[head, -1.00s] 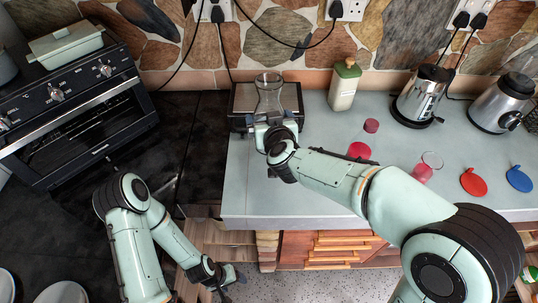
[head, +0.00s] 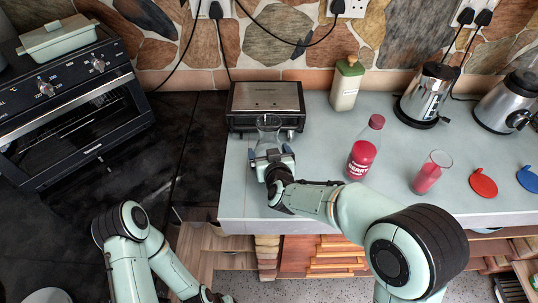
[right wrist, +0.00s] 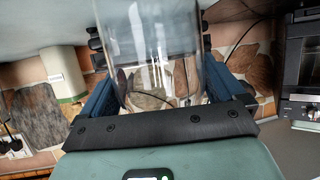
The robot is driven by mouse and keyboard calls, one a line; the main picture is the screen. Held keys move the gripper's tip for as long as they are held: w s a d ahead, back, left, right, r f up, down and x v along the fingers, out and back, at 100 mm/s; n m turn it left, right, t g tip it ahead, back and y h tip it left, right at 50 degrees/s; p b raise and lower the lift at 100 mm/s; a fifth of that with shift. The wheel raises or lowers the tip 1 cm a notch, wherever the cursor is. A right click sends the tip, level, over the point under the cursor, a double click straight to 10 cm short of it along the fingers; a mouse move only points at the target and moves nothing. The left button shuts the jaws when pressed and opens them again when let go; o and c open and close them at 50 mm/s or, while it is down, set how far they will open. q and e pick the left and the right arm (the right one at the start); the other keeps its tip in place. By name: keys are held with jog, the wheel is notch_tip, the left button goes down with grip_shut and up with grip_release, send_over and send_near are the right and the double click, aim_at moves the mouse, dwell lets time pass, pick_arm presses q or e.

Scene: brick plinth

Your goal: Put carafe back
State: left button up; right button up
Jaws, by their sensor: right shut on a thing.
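The clear glass carafe (head: 268,126) is in my right gripper (head: 272,158), over the left part of the grey counter, in front of the silver sandwich toaster. In the right wrist view the carafe (right wrist: 155,45) stands between the two blue fingers of my right gripper (right wrist: 158,90), which is shut on it. It looks empty. I cannot tell from the head view whether its base touches the counter. My left arm hangs low at the left, and its gripper (head: 210,297) is cut off by the bottom edge, so its jaws cannot be judged.
The toaster (head: 266,97) stands close behind the carafe. A red berry bottle (head: 362,150), a glass of red drink (head: 430,173), a cream bottle (head: 346,84), a kettle (head: 424,95) and red (head: 483,184) and blue discs stand to the right. A black oven (head: 70,90) is at the left.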

jog(key=shift+w+r, duration=0.1)
jog(key=shift+w, duration=0.05)
jog(key=shift+f, duration=0.25)
jog(key=o, duration=1.6)
jog(key=shift+r, duration=0.25)
jog(key=v, duration=1.2)
jog(key=shift+f+p, duration=0.15)
jog(key=shift+p, duration=0.25)
